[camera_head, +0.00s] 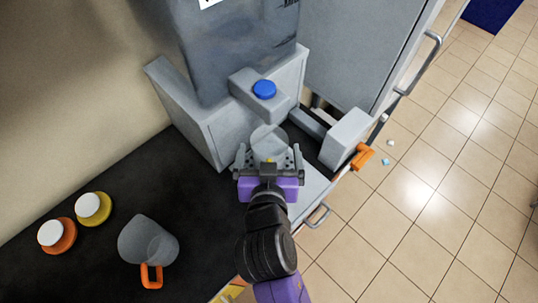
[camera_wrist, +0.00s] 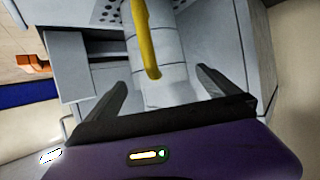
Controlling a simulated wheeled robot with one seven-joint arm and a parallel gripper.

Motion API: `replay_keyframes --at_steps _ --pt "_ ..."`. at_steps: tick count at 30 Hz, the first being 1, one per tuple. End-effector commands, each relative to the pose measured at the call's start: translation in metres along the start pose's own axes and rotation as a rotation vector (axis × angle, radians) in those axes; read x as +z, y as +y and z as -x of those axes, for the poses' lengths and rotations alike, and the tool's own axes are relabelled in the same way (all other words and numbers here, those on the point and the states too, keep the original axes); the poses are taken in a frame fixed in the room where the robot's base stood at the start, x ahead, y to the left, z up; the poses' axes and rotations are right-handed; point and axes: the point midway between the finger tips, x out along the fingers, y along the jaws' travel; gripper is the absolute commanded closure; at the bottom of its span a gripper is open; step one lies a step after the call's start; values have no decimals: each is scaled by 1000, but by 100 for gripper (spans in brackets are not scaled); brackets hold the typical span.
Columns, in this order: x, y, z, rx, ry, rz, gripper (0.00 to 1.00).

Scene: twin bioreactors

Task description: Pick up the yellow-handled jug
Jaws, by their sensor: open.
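The yellow-handled jug (camera_head: 268,141) is a pale translucent vessel standing at the grey machine below the blue button; my gripper hides much of it in the head view. In the wrist view its yellow handle (camera_wrist: 146,42) runs down from the top edge, in front of the pale jug body (camera_wrist: 172,62). My gripper (camera_head: 269,164) is open. In the wrist view its two dark fingers (camera_wrist: 160,90) lie on either side of the handle's lower end and the jug. I cannot tell whether the fingers touch the jug.
A second jug with an orange handle (camera_head: 148,243) stands on the black counter (camera_head: 200,200). An orange-based (camera_head: 57,235) and a yellow-based (camera_head: 93,208) white-capped container stand left of it. The grey machine (camera_head: 215,125) rises behind my gripper. An orange handle (camera_head: 362,157) sticks out at the right; tiled floor lies beyond.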

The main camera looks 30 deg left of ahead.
Motion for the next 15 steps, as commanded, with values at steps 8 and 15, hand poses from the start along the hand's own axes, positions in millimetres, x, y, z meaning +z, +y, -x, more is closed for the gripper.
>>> replay_keyframes --at_steps 8,15 --pt "-1 -1 -24 -1 0 0 0" --pt "0 -1 -25 -1 1 0 8"
